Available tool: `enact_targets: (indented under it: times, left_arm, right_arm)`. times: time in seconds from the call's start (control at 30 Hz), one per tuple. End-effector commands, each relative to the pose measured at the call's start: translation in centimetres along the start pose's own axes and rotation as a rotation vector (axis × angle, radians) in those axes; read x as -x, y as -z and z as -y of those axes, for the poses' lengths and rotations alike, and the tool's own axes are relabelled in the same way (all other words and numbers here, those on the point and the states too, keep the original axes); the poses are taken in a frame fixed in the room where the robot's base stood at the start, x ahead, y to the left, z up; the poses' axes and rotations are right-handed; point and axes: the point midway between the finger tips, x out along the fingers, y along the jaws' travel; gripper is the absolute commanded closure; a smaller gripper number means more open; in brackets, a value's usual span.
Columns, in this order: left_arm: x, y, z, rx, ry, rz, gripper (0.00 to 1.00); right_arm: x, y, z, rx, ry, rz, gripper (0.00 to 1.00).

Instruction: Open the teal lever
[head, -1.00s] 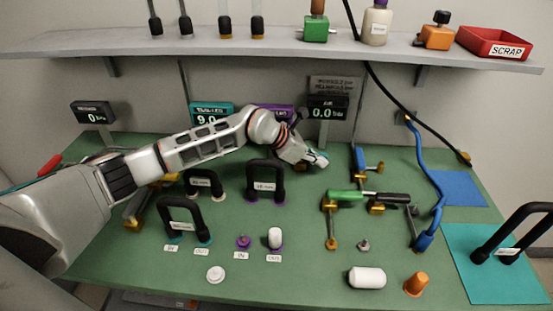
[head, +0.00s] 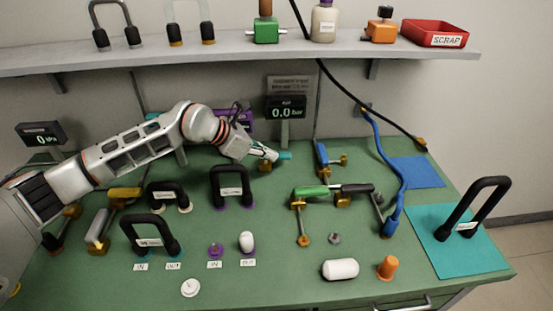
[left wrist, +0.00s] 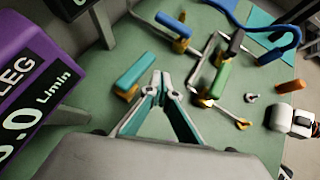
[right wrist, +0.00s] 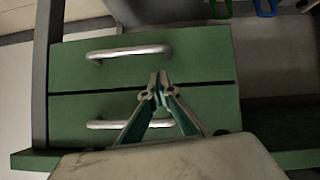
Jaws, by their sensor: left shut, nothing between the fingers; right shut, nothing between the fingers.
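The teal lever (left wrist: 135,70) shows in the left wrist view as a teal bar on a brass valve body (left wrist: 126,94), just left of my left gripper (left wrist: 163,80). That gripper is shut and empty, its fingertips beside the lever with a small gap in the picture. In the head view my left gripper (head: 274,155) is at the back of the green bench, and the teal lever's end (head: 286,156) shows just past its tips; the rest is partly hidden. My right gripper (right wrist: 158,82) is shut and empty in front of green drawers.
A blue-handled valve (head: 322,157) stands right of the teal lever. A green-handled valve (head: 312,191) lies further forward. Black hoop handles, including one (head: 231,180), stand left of it. The AIR display (head: 286,108) is behind. Drawer handles (right wrist: 130,52) face my right gripper.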

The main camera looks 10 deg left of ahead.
Motion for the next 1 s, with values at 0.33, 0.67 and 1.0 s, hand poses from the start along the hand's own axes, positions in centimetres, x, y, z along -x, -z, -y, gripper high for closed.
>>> enact_targets:
  times: [0.33,0.67,1.0]
  left_arm:
    - [5.1,0.0,-0.1,0.001,-0.001,0.001,1.0]
    - [5.5,0.0,0.0,0.001,0.001,0.0,1.0]
    - [5.5,0.0,0.0,0.0,0.001,0.0,1.0]
  right_arm:
    - [0.0,0.0,0.1,-0.001,0.0,0.0,1.0]
    - [0.0,0.0,0.1,-0.001,0.001,0.0,1.0]
    - [0.0,0.0,0.1,-0.001,0.001,-0.001,1.0]
